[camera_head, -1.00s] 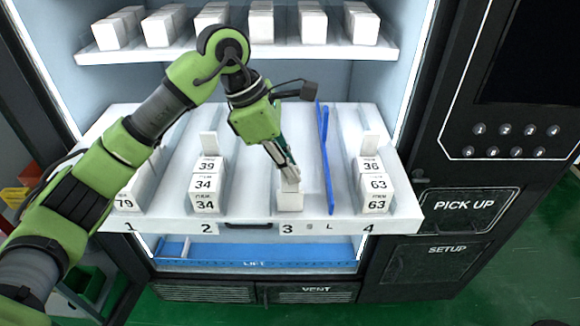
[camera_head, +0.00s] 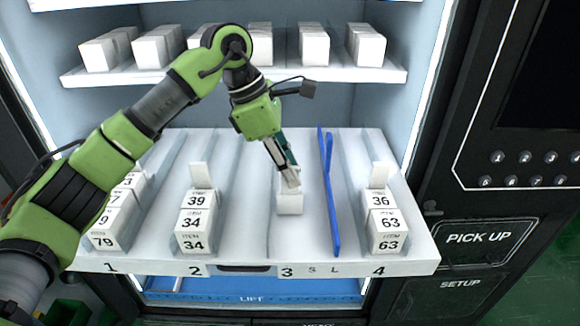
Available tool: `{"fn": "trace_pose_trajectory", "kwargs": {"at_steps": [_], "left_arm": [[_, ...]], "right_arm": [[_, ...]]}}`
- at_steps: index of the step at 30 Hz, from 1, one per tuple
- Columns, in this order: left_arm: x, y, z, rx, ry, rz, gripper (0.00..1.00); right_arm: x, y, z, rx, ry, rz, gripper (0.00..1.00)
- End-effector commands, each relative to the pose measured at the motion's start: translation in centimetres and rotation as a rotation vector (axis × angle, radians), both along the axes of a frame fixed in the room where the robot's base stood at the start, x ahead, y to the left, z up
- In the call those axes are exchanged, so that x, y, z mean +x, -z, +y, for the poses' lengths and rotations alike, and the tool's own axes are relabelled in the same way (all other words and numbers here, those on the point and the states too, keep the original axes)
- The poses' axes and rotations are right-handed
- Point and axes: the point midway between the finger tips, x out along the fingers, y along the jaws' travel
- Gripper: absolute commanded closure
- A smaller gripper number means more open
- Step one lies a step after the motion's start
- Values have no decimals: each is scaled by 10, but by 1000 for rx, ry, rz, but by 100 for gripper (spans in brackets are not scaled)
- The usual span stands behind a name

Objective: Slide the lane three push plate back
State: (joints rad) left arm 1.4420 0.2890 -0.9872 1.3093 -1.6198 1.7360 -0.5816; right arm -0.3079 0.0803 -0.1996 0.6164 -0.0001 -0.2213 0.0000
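The lane three push plate (camera_head: 289,205) is a small white block in the tray lane above the label 3, with bare lane floor between it and the tray's front edge. My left gripper (camera_head: 290,179) reaches down from the upper left, its fingertips at the top of the plate and overlapping it in view. The fingers look close together, but I cannot tell whether they are shut or pinching the plate, and they hide part of it. My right gripper is not in view.
Lanes two and four hold numbered white boxes (camera_head: 195,220) (camera_head: 385,220). A blue divider (camera_head: 331,190) stands upright just right of lane three. An upper shelf (camera_head: 390,75) with white boxes is behind my arm. A black panel (camera_head: 480,238) is at the right.

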Motion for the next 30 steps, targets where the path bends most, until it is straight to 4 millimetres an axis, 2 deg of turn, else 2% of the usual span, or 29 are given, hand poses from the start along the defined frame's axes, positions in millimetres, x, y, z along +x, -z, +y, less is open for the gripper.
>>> {"fn": "trace_pose_trajectory", "kwargs": {"at_steps": [2, 5, 7, 10, 13, 17, 24, 30], "left_arm": [[0, 0, 0, 0, 0, 0, 75], [0, 0, 0, 0, 0, -1, 75], [0, 0, 0, 0, 0, -1, 75], [0, -1, 0, -1, 0, -1, 75], [1, -8, 3, -1, -2, -2, 75], [1, -29, 11, -2, -3, -4, 75], [1, -76, 31, 0, -2, -3, 75], [1, -103, 42, -1, -2, -1, 75]], "right_arm": [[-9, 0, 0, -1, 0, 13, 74], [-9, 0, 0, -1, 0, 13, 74], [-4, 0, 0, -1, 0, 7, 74], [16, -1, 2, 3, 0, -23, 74], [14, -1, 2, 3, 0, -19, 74], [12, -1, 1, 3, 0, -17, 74], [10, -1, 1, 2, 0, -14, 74], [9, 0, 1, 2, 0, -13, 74]]}}
